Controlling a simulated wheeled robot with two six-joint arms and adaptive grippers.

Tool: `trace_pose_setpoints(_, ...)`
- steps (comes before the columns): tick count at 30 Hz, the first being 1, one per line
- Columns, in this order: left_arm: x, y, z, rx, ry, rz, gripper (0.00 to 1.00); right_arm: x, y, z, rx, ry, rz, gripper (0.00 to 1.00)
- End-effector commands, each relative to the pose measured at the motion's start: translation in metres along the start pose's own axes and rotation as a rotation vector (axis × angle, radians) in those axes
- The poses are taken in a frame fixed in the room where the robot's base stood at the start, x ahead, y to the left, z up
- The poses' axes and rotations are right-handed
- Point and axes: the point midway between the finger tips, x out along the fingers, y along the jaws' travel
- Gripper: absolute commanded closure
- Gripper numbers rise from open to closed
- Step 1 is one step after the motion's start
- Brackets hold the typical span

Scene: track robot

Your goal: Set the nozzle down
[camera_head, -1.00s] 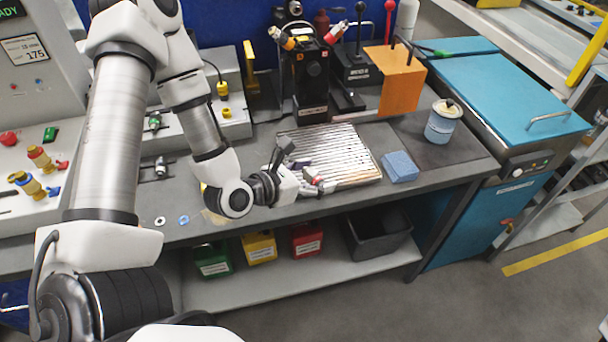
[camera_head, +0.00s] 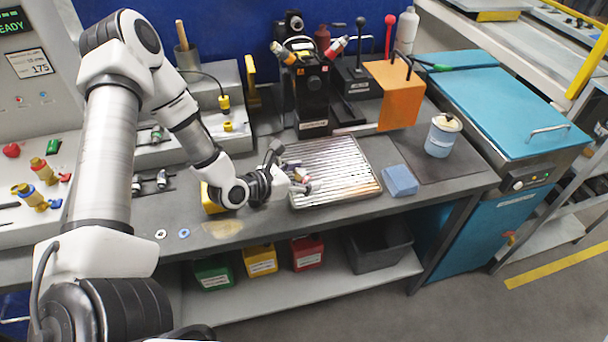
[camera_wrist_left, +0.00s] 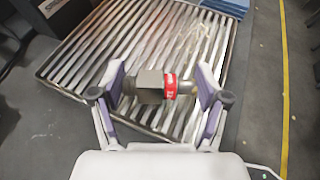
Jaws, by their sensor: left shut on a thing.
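The nozzle (camera_wrist_left: 165,87) is a short grey metal piece with a red band and a brassy tip. My left gripper (camera_wrist_left: 163,84) is shut on it, with the purple-padded fingers at its two ends. In the head view, the left gripper (camera_head: 297,179) is at the left side of a ribbed metal tray (camera_head: 345,172), and the nozzle shows small at the fingertips. In the left wrist view the tray's slats (camera_wrist_left: 90,62) lie beneath the nozzle. I cannot tell whether the nozzle touches them. My right gripper is not in view.
A blue sponge-like block (camera_head: 400,180) lies right of the tray, with a labelled can (camera_head: 442,137) beyond it. A black device (camera_head: 312,95) and an orange block (camera_head: 397,95) stand behind the tray. A yellow object (camera_head: 211,199) sits by my left wrist. Most tray slats are bare.

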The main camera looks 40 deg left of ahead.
Motion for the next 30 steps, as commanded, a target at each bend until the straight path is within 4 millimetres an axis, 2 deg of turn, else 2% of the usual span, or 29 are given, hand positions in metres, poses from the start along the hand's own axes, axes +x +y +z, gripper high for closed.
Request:
trace_pose_setpoints(2, 0.002, 0.000, -0.004, 0.000, 0.000, 0.000, 0.68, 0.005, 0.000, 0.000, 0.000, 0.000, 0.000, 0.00)
trace_pose_setpoints(3, 0.001, 0.000, -0.004, 0.000, 0.000, 0.000, 0.22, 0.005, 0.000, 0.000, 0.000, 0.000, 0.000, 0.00)
trace_pose_setpoints(5, 0.001, 0.000, -0.003, 0.000, 0.000, 0.000, 0.00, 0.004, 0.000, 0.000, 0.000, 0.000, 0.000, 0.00)
trace_pose_setpoints(19, -0.004, 0.000, 0.002, -0.002, 0.000, 0.002, 0.00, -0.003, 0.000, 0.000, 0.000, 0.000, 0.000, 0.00)
trace_pose_setpoints(24, -0.028, 0.000, 0.002, -0.009, -0.004, 0.002, 0.00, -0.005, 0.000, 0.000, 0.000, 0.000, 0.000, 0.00)
trace_pose_setpoints(30, -0.063, 0.001, 0.006, -0.011, -0.002, 0.005, 0.00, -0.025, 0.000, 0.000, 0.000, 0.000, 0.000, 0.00)
